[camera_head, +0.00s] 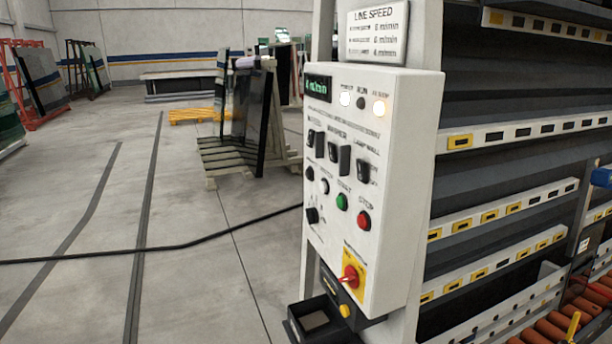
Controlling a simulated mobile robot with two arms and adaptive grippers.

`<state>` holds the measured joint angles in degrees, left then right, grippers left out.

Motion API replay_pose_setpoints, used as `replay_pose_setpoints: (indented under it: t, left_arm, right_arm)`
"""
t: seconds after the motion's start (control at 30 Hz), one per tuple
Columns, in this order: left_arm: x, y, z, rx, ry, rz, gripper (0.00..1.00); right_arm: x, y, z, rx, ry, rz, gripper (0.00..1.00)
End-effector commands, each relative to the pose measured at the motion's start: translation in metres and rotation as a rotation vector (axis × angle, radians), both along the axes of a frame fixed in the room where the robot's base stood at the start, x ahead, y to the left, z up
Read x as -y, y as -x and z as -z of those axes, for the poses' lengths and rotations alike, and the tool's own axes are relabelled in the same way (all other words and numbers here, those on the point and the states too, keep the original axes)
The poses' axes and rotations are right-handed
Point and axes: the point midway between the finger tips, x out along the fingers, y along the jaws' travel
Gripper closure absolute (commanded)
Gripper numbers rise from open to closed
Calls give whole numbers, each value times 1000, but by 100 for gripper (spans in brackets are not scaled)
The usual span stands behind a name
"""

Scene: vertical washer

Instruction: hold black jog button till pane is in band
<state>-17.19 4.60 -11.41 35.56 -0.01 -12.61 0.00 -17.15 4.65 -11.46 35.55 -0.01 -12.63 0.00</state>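A white control box (376,150) is mounted on the washer's post, right of centre. On its front, a row of buttons slopes down to the right: a black button (310,173), a pale button (324,186), a green button (341,201) and a red button (363,220). A black knob (312,215) sits below them. The labels are too small to read, so I cannot confirm which is the jog button. No pane is seen in the visible part of the washer, and I cannot make out a marked band. Neither gripper is in view.
A line speed sign (376,34) is above the box; a red switch on a yellow plate (350,277) is low on it. Washer rails (500,223) fill the right, with orange rollers (550,330) below. A dark cable (150,250) crosses the floor. A rack with panes (250,120) stands behind.

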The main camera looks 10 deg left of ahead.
Motion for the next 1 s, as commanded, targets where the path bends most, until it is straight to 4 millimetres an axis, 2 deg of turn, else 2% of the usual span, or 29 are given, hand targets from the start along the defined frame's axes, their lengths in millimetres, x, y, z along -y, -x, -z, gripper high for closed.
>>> replay_pose_setpoints:
  t: [0.07, 0.43, 1.0]
  left_arm:
    - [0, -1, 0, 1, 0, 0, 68]
    - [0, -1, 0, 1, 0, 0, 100]
    - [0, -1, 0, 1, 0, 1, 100]
  right_arm:
    - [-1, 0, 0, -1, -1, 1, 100]
    - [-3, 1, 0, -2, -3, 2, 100]
    - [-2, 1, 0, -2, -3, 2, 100]
